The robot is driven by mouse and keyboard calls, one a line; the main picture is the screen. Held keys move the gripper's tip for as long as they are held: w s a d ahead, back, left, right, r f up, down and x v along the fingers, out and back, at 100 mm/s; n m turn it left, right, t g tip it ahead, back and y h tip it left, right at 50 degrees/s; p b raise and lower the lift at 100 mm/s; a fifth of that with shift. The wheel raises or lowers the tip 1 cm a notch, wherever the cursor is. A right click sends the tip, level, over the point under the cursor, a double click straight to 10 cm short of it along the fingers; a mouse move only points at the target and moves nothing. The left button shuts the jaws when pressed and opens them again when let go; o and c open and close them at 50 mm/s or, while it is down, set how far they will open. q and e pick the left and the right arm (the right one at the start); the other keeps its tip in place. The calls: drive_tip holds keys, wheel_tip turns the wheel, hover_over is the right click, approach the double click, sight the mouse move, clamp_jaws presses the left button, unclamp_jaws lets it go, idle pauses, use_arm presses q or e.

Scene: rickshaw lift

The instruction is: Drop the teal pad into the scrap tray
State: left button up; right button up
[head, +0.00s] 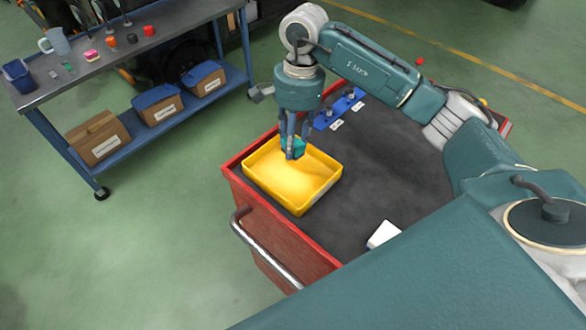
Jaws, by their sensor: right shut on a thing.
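The yellow scrap tray (318,193) sits on the dark top of a red cart, near its left corner. My right gripper (294,150) points down over the far part of the tray. It is shut on the teal pad (298,146), which shows between and beside the fingers. The pad looks to be above the tray floor, but the exact gap is hard to judge. The rest of the tray looks empty. My left gripper is not in view.
The red cart (285,258) has a metal handle (262,250) at its near left side. A blue holder (338,108) and a white block (383,234) lie on its top. A workbench (125,47) with small items and boxes stands at the upper left.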

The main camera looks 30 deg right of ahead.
drive_tip(key=f, duration=0.1)
drive_tip(key=f+b, duration=0.1)
drive_tip(key=f, duration=0.2)
drive_tip(key=shift+w+d+f, duration=0.2)
drive_tip(key=shift+w, duration=0.2)
drive_tip(key=shift+s+a, duration=0.1)
drive_tip(key=shift+s, duration=0.05)
drive_tip(key=o, duration=1.2)
drive_tip(key=r, duration=0.4)
drive_tip(key=d+r, duration=0.1)
drive_tip(key=r, duration=0.7)
drive_tip(key=shift+w+d, duration=0.25)
drive_tip(key=shift+w, duration=0.05)
drive_tip(key=shift+f, duration=0.1)
